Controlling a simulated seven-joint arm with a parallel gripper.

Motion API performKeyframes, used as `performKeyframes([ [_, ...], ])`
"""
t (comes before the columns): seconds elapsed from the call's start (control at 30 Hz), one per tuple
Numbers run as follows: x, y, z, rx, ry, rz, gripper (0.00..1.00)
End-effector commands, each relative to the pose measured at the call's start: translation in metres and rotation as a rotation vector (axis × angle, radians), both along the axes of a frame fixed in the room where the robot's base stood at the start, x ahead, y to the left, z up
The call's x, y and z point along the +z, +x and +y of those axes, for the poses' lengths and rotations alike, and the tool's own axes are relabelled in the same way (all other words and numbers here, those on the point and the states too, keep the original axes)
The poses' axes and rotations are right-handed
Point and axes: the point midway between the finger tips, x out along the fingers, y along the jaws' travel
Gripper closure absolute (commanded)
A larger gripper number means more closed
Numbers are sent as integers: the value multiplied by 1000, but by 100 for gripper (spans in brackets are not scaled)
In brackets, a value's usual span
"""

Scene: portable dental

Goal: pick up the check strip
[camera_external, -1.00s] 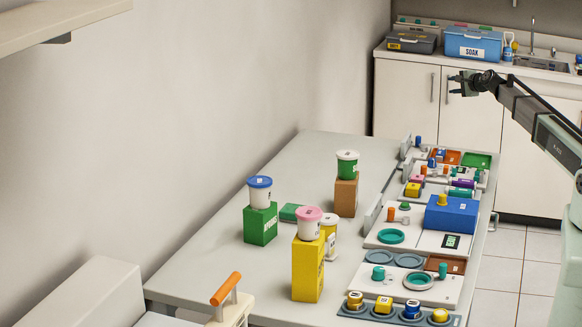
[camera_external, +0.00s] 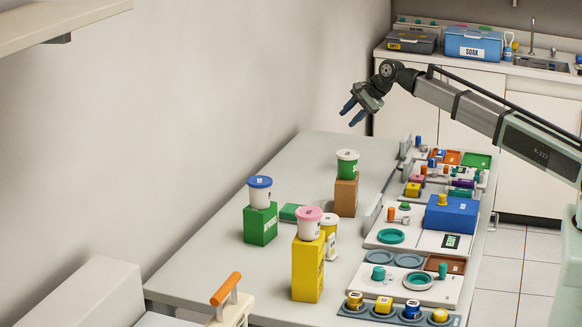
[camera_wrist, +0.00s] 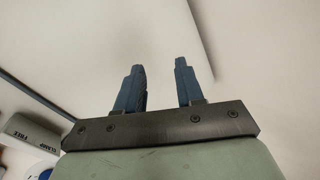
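My gripper (camera_external: 352,114) is raised in the air near the far end of the grey table, with its blue fingers pointing down and left. In the wrist view my gripper (camera_wrist: 158,64) shows two blue fingers held apart with nothing between them. I cannot pick out the check strip for sure in either view. Small coloured pieces lie on the white trays along the table's right side, too small to name. A flat green block (camera_external: 290,212) lies beside a green box (camera_external: 261,224).
A blue-lidded tub (camera_external: 260,190) stands on the green box. A blue box (camera_external: 450,216) stands at right. The table's far left (camera_external: 315,150) is clear.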

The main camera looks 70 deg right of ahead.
Motion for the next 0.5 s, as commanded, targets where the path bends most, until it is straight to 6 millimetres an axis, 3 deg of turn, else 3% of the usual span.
performKeyframes([
  [0.03, 1, 7, 27, 20, 4, 26, 63],
  [0.1, 1, 12, 59, 37, 9, 68, 63],
  [0.5, 10, 14, 235, 92, -12, 295, 63],
])
